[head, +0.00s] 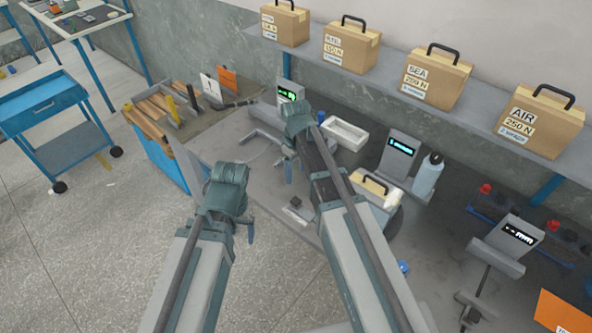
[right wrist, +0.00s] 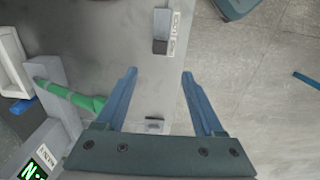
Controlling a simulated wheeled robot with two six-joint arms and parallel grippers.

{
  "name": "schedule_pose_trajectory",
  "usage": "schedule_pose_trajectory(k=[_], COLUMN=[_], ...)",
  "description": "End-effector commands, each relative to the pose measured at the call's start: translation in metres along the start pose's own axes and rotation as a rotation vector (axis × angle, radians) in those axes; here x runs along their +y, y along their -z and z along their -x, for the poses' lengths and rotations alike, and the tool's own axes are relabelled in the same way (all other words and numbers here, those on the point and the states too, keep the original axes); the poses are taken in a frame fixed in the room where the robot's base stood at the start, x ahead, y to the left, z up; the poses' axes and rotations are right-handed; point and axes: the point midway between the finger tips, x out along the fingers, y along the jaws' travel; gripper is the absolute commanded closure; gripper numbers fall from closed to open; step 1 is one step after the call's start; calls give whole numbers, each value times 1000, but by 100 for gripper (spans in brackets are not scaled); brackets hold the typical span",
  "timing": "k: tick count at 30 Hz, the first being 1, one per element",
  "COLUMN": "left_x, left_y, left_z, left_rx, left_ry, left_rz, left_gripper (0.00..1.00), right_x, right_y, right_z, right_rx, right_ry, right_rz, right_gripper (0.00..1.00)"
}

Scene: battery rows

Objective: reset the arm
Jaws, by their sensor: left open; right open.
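My left arm rises from the bottom of the head view, and its wrist hangs over the floor just off the bench's front edge. Only a small part of my left gripper (head: 250,232) shows there, pointing down and holding nothing that I can see. My right arm reaches over the bench, and its gripper (head: 289,170) is mostly hidden behind the wrist. In the right wrist view my right gripper (right wrist: 159,73) is open, with two blue fingers wide apart and nothing between them but the bench surface and the floor beyond.
The grey bench (head: 262,180) has display devices (head: 398,153), a white tray (head: 345,133) and a bottle (head: 428,174) near my right arm. Cardboard boxes (head: 435,80) stand on a shelf behind. A green object (right wrist: 70,96) lies left of my right fingers.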

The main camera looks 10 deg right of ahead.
Motion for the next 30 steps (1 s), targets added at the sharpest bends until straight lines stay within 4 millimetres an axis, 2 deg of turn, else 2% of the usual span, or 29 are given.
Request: schedule_pose_trajectory(k=[9, 11, 18, 21, 25, 30], left_x=[0, 0, 0, 0, 0, 0], left_y=[0, 0, 0, 0, 0, 0], left_z=[0, -1, -4, -5, -5, -5], left_rx=[0, 0, 0, 0, 0, 0], left_ry=[0, 0, 0, 0, 0, 0], left_rz=[0, 0, 0, 0, 0, 0], left_gripper=[16, 16, 16, 16, 16, 16], right_x=[-5, -21, -126, -155, -173, -175], right_y=[-2, -8, -63, -83, -96, -96], right_z=[0, -1, -3, -4, -4, -4], right_rx=[-2, -8, -55, -66, -73, -74], right_ry=[-1, -3, -44, -65, -82, -86], right_rz=[-4, -20, -196, -264, -318, -333], right_gripper=[30, 30, 30, 30, 30, 30])
